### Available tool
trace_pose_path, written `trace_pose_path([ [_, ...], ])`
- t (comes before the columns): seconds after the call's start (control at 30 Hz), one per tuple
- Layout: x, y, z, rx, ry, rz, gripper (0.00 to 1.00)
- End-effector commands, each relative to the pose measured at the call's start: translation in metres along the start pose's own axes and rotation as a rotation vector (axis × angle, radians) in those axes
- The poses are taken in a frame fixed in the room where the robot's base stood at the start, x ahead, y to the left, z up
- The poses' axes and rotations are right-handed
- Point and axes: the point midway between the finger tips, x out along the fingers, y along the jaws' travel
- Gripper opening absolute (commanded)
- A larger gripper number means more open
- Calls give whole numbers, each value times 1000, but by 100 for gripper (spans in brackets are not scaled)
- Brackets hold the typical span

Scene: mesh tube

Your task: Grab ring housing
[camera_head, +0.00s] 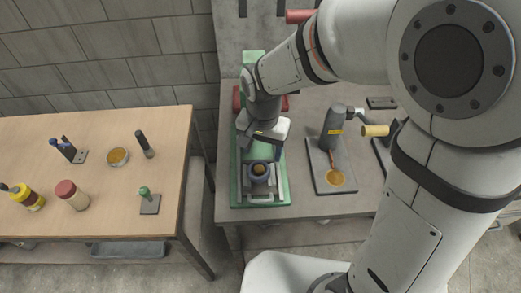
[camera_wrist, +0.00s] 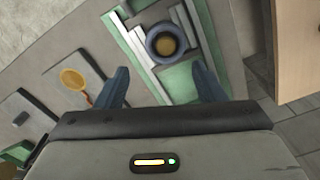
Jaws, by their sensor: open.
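The ring housing (camera_head: 260,173) looks like a dark blue-grey round ring with a tan centre. It sits on a pale metal fixture on the green base (camera_head: 240,193). In the wrist view the ring housing (camera_wrist: 153,45) lies ahead of my gripper (camera_wrist: 161,82), roughly between the lines of its two fingers. The blue-grey fingers are spread apart with nothing between them. In the head view my gripper (camera_head: 268,146) hangs just behind and above the ring housing, apart from it as far as I can see. Its fingertips are partly hidden there.
To the right stands a dark grey device (camera_head: 333,128) on a plate with an orange disc (camera_head: 335,178). A wooden table (camera_head: 100,215) at the left holds jars, a small bowl (camera_head: 117,156) and tools. A gap separates it from the grey bench (camera_head: 300,205).

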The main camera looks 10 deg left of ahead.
Motion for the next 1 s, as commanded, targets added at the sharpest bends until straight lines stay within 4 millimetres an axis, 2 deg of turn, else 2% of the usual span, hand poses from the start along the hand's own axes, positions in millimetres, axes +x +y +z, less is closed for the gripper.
trace_pose_path([
  [0.1, 10, -7, 2, 4, -7, 7, 63],
  [0.7, 76, -9, 0, 3, -7, 7, 63],
  [1.0, 81, -10, 0, 2, -4, 4, 63],
])
